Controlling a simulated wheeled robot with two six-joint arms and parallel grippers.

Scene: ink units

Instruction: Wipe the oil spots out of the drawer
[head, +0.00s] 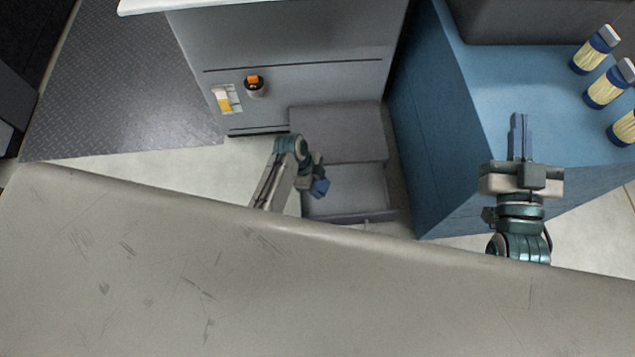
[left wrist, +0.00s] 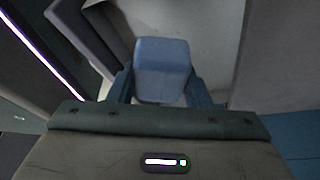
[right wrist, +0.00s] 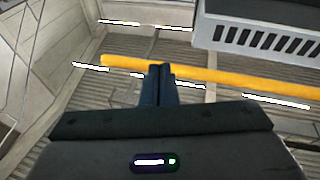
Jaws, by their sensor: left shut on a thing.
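The grey drawer (head: 362,216) is pulled out low in the grey cabinet, and the part of its floor that shows looks plain grey. I can make out no oil spots; my left arm and the near counter hide part of that area. My left gripper (head: 317,181) is at the drawer's left side, shut on a blue wiping block (head: 320,188). The left wrist view shows the block (left wrist: 161,70) between the two fingers. I cannot tell whether it touches the drawer. My right gripper (head: 519,135) is shut and empty, over the blue cabinet's side; its fingers also show in the right wrist view (right wrist: 160,80).
A beige counter (head: 150,270) fills the foreground. A blue cabinet (head: 520,90) with several yellow-and-blue bottles (head: 594,50) stands close right of the drawer. An orange-topped knob (head: 254,86) and a small switch panel (head: 227,99) are on the grey cabinet. Floor (head: 190,165) is free left of the drawer.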

